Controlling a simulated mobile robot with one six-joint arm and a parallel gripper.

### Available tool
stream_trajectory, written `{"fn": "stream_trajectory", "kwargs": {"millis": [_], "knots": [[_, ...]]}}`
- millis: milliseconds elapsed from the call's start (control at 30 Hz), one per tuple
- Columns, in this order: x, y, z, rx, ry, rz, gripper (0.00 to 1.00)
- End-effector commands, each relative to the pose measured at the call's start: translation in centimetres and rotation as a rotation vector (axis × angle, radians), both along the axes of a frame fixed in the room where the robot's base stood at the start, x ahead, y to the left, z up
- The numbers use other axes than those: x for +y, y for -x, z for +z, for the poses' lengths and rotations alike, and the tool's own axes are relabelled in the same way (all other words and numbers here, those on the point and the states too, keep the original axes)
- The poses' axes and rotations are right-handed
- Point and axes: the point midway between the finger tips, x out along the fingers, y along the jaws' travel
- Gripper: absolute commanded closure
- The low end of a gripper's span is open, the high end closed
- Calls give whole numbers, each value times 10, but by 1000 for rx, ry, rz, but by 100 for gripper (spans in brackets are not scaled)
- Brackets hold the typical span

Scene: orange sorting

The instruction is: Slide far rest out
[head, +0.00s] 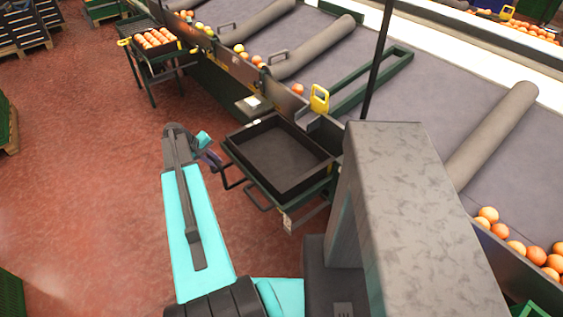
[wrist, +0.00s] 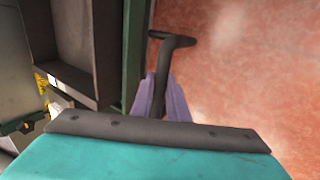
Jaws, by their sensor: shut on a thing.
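My gripper (head: 213,159) is at the left side of a green-framed rest (head: 296,210), beside the conveyor. Its lavender fingers (wrist: 164,98) are shut on a dark bent bar handle (wrist: 165,65) that sticks out from the rest. In the head view this handle (head: 230,184) shows at the rest's far left corner. A second dark loop handle (head: 258,200) is nearer to me and free. A black, empty, shallow crate (head: 240,158) sits on the rest. The exact contact of the fingertips is partly hidden in the head view.
Another stand (head: 150,72) with a crate of oranges (head: 155,40) is farther up the conveyor (head: 420,130). Several oranges (head: 490,215) lie at the belt's edge. A yellow-handled device (head: 319,98) stands on the conveyor rim. The red floor (head: 90,170) left of my arm is clear.

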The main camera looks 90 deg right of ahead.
Motion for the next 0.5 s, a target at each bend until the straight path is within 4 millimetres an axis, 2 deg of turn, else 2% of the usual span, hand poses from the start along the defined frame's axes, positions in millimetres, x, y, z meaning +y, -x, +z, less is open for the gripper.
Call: {"fn": "stream_trajectory", "kwargs": {"millis": [500], "knots": [[12,-15,1,-3,-1,3,100]]}}
